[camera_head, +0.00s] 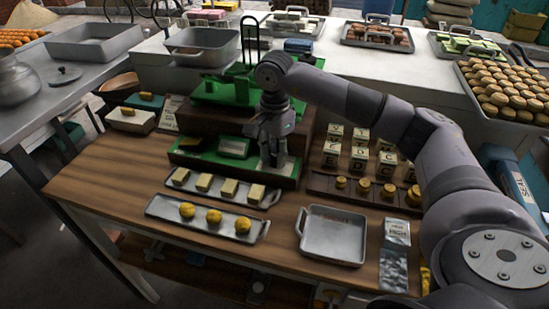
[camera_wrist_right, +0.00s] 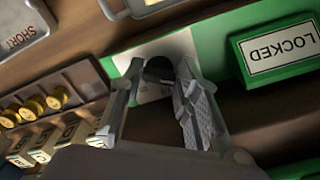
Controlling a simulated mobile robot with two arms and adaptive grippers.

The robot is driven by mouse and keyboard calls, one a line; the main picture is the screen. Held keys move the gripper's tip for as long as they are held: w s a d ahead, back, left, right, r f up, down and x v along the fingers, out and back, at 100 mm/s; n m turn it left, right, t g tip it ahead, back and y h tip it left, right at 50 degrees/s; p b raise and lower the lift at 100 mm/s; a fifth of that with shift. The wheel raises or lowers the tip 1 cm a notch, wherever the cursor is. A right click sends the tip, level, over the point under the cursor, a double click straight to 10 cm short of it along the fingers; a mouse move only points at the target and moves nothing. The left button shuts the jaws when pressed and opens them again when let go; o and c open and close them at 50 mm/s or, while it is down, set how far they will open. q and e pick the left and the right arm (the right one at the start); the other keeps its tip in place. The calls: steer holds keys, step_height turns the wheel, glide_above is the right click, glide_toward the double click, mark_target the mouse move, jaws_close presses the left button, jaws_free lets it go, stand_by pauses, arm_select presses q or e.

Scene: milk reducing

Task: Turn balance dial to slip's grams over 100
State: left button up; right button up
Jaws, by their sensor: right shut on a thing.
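The green balance (camera_head: 215,92) stands at the back middle of the table, with a green front base. My right gripper (camera_head: 272,162) points down at the right part of that base and hides the dial in the head view. In the right wrist view, the gripper (camera_wrist_right: 160,72) is shut on the dark round dial (camera_wrist_right: 158,66), with a white marked plate (camera_wrist_right: 150,93) partly showing behind it. The dial's reading cannot be made out. A pale printed card (camera_head: 395,232) lies at the table's right; its text is too small to read, and I cannot tell whether it is the slip. My left gripper is out of view.
A green LOCKED box (camera_wrist_right: 277,47) sits beside the dial. Trays of butter blocks (camera_head: 178,183) and yellow balls (camera_head: 163,208) lie in front. An empty metal tray (camera_head: 333,254) is front right. Lettered blocks (camera_head: 333,147) and brass weights (camera_head: 364,186) stand right of the gripper.

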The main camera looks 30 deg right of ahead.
mark_target(275, 158)
steer(key=shift+n, duration=0.4)
steer(key=o, duration=0.9)
step_height(275, 158, up, 12)
steer(key=shift+r, duration=0.1)
stand_by(0.6)
